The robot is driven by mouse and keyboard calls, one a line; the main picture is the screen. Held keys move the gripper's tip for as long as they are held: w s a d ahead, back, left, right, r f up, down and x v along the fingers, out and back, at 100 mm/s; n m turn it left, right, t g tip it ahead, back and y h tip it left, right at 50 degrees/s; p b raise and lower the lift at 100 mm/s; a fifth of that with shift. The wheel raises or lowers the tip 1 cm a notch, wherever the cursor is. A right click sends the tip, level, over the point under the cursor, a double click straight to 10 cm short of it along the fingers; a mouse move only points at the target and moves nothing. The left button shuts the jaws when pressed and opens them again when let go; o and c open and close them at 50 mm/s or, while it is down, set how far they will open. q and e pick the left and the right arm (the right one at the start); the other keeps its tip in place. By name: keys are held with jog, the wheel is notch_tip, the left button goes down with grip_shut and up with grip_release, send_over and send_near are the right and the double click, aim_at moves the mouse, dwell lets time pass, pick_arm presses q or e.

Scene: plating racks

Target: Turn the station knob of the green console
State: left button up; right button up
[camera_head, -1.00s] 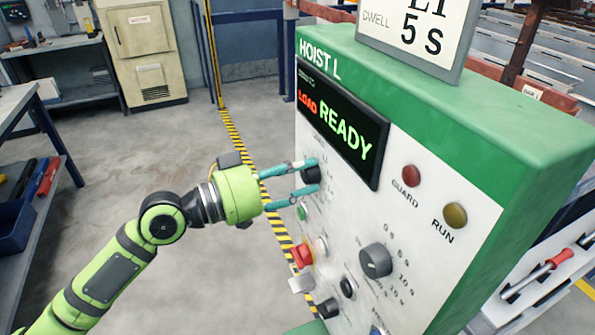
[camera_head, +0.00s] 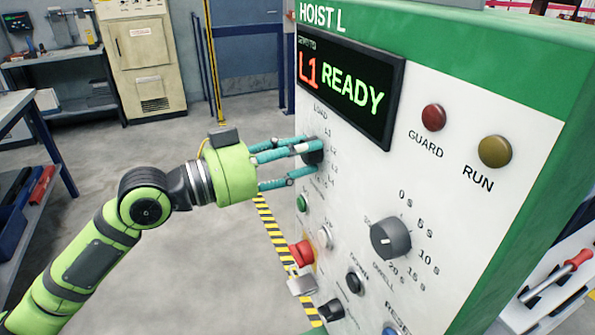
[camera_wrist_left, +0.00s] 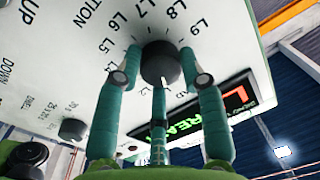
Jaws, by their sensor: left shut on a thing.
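The green console (camera_head: 525,65) labelled HOIST L stands at the right in the head view, its white panel facing left. Its display (camera_head: 350,88) reads L1 READY. The black station knob (camera_head: 313,152) sits below the display, beside printed labels. In the left wrist view the knob (camera_wrist_left: 160,63) has labels such as L5 to L9 around it. My left gripper (camera_head: 306,160) has its teal fingers closed around the knob; the wrist view shows the fingers (camera_wrist_left: 160,80) on several sides of it. The knob's pointer is hidden. My right gripper is not in view.
The panel also carries a dwell knob (camera_head: 391,239), a red GUARD lamp (camera_head: 434,117), a yellow RUN lamp (camera_head: 494,151), a green button (camera_head: 303,202) and a red emergency button (camera_head: 301,252) close below the gripper. Open floor (camera_head: 190,275) lies left of the console.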

pick_arm(q)
jog(key=shift+a+r+m+b, duration=0.1)
jog(key=shift+r+m+b, duration=0.35)
jog(key=shift+m+b, duration=0.15)
jog(key=o, duration=1.1)
jog(key=shift+f, duration=0.1)
jog(key=v, duration=1.2)
